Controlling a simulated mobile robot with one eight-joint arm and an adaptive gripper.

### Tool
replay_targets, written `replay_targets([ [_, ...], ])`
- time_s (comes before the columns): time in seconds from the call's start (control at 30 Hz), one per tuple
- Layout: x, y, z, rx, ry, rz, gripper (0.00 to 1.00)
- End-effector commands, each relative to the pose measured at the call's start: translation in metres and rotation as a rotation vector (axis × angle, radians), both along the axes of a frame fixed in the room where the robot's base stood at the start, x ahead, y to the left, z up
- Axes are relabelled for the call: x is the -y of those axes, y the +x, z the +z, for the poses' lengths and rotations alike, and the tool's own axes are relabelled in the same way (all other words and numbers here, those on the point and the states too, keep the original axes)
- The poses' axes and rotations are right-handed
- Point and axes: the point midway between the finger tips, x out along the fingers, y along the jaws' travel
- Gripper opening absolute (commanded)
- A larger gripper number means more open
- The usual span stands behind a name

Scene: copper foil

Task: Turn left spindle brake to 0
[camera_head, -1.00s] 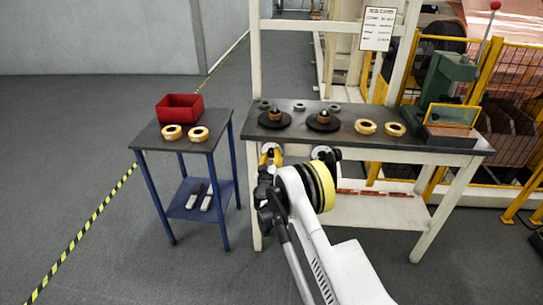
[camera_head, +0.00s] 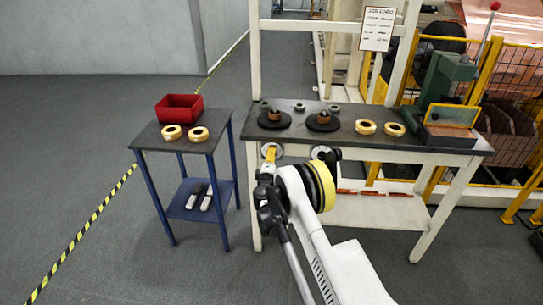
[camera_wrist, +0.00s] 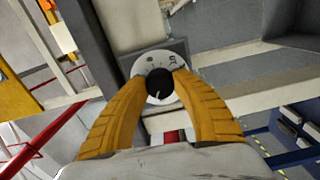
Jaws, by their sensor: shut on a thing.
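The left spindle brake is a dark round knob (camera_wrist: 160,87) on a pale dial plate (camera_wrist: 151,62) with small dark marks. In the wrist view, the yellow fingers of my gripper (camera_wrist: 160,92) are shut on the knob, one on each side. A short white line shows on the knob's face; the mark it points at is not readable. In the head view, my gripper (camera_head: 269,158) is at the left dial plate (camera_head: 278,149) on the bench front and partly hides it. The right dial (camera_head: 320,152) has a dark knob beside my arm.
The bench (camera_head: 350,135) carries two black discs with copper-coloured tops and two yellow rings (camera_head: 365,127). A blue-legged table (camera_head: 150,137) with a red bin (camera_head: 180,107) stands to the left. A green press (camera_head: 445,85) is at the right end. Floor is clear between the tables.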

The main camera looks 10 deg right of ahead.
Motion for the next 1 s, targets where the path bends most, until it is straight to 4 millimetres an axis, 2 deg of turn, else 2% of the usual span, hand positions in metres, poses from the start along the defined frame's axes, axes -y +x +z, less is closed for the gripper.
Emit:
replay_targets([
  [1.0, 0.0004, 0.0006, 0.0025, -0.297, -0.915, -0.002, 0.01],
])
